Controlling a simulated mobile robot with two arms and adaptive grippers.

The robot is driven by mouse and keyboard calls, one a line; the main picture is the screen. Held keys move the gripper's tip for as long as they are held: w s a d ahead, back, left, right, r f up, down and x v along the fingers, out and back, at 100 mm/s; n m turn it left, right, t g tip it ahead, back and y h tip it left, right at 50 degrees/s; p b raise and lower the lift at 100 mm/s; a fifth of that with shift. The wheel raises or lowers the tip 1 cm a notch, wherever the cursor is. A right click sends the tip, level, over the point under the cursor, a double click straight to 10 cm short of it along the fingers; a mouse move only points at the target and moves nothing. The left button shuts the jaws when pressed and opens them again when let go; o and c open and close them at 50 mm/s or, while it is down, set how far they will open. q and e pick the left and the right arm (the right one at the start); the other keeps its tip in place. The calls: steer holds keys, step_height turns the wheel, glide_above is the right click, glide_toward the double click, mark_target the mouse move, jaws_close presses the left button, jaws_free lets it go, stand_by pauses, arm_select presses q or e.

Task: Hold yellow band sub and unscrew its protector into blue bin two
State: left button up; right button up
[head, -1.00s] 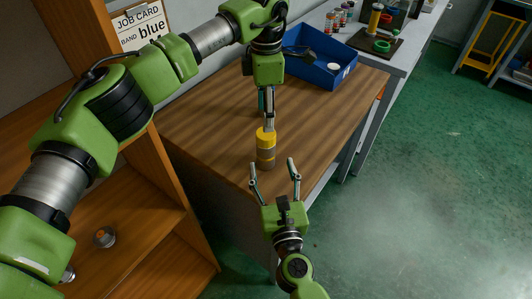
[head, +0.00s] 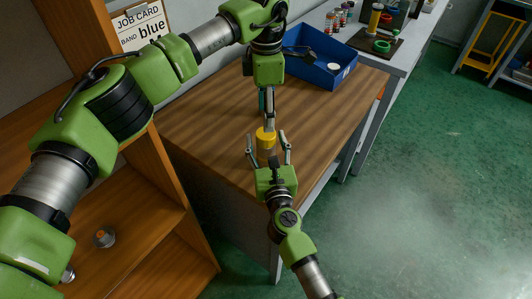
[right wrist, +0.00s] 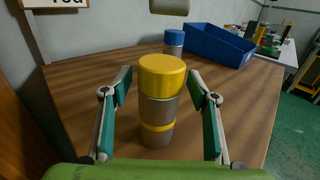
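The yellow band sub (head: 266,152) stands upright on the wooden bench, partly hidden by my right gripper in the head view. In the right wrist view the sub (right wrist: 157,108) has a grey body with a yellow band, and a yellow protector (right wrist: 162,72) on top. My right gripper (head: 268,140) is open, with a finger on each side of the sub and gaps visible. My left gripper (head: 267,112) points down over the sub; its finger gap is unclear. A blue bin (head: 317,75) stands at the bench's back, holding a white disc and a dark item.
A blue-capped piece (right wrist: 174,42) stands behind the sub in the right wrist view. A job card (head: 142,25) reads "band blue". A small metal piece (head: 104,237) lies on the shelf at left. The bench (head: 325,115) is clear right of the sub.

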mark_target(266, 134)
jaws_close()
arm_select(q)
steer(key=m, duration=0.3)
steer(key=shift+m, duration=0.4)
steer(key=shift+f+m, duration=0.15)
steer(key=shift+m, duration=0.15)
steer(key=shift+f, duration=3.9)
steer(key=c, duration=1.1)
steer(key=n, duration=0.6)
steer(key=shift+n, duration=0.4)
